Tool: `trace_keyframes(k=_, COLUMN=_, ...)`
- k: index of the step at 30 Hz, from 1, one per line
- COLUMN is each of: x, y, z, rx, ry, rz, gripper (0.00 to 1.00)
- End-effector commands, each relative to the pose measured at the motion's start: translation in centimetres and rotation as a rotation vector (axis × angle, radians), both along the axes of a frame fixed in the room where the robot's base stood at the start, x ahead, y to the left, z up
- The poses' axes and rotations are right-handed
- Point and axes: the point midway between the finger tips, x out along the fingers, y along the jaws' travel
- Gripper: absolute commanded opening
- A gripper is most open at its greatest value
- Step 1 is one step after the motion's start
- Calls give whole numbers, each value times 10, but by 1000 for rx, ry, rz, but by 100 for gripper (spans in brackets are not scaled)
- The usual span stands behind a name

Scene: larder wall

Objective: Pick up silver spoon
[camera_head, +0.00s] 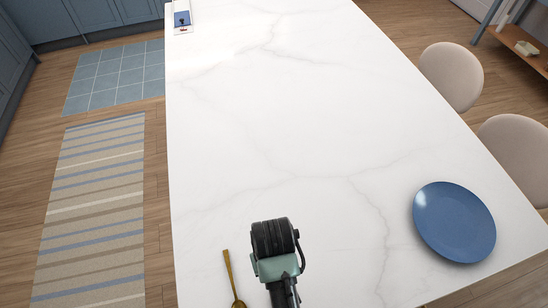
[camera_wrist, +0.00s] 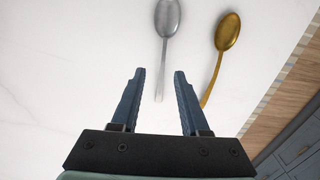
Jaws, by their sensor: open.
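The silver spoon (camera_wrist: 166,30) lies on the white marble table in the wrist view. Its bowl is at the top and its thin handle points down to between my fingertips. My gripper (camera_wrist: 158,72) is open, with one finger on each side of the handle's line and nothing held. I cannot tell how high the fingers are above the table. A gold spoon (camera_wrist: 228,32) lies to the right of the silver one, its handle passing close to my right finger. In the head view the gold spoon (camera_head: 231,278) is left of my arm. The silver spoon is hidden there.
A blue plate (camera_head: 454,222) sits on the table (camera_head: 300,110) at the right. A small blue and white item (camera_head: 182,17) stands at the far left corner. Two beige chairs (camera_head: 451,76) stand along the right edge. The table's middle is clear.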

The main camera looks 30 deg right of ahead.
Motion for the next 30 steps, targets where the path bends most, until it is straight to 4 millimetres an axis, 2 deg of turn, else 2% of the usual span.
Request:
trace_keyframes(k=8, x=0, y=2, z=-19, rx=0, ry=2, rz=1, gripper=45)
trace_keyframes(k=18, x=1, y=4, z=-58, rx=0, ry=-1, rz=0, gripper=45)
trace_keyframes(k=26, x=1, y=5, z=-61, rx=0, ry=-2, rz=1, gripper=45)
trace_keyframes(k=27, x=1, y=5, z=-61, rx=0, ry=-2, rz=1, gripper=43)
trace_keyframes(k=30, x=1, y=5, z=-61, rx=-1, ry=-3, rz=1, gripper=25)
